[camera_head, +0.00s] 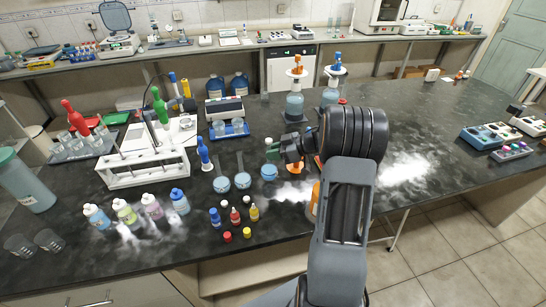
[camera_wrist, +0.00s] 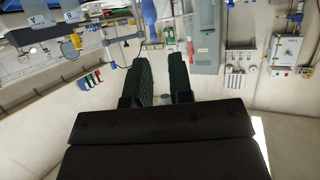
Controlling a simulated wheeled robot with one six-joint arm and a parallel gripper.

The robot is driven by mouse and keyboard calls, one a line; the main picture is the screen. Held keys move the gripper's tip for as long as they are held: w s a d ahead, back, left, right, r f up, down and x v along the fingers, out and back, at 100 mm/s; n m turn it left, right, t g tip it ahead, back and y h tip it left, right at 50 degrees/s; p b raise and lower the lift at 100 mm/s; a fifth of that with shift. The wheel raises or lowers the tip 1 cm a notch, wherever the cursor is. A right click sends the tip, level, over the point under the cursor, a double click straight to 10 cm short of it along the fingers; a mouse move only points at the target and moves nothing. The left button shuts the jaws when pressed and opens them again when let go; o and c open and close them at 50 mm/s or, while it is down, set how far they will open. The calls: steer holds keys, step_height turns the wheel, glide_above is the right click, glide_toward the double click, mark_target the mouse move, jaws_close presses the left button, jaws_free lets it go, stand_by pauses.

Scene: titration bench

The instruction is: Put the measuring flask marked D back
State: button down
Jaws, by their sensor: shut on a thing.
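My gripper (camera_head: 274,150) is in the middle of the bench in the head view, its dark green fingers beside the upper part of a round flask with blue liquid (camera_head: 268,172). It is shut on what appears to be this flask's neck, which the fingers mostly hide. I cannot tell whether its base touches the bench. Two similar flasks, one on the left (camera_head: 222,184) and one nearer (camera_head: 243,181), stand upright to its left. No letter D is legible on any of them. In the wrist view, both fingers (camera_wrist: 164,78) show with a narrow gap; the held part is unclear.
A white rack (camera_head: 145,172) and several capped bottles (camera_head: 152,206) stand left of the flasks. Small dropper bottles (camera_head: 235,216) stand in front. The dark bench (camera_head: 430,150) is mostly clear at right.

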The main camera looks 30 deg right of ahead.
steer(key=shift+f, duration=1.1)
steer(key=c, duration=1)
jaws_free()
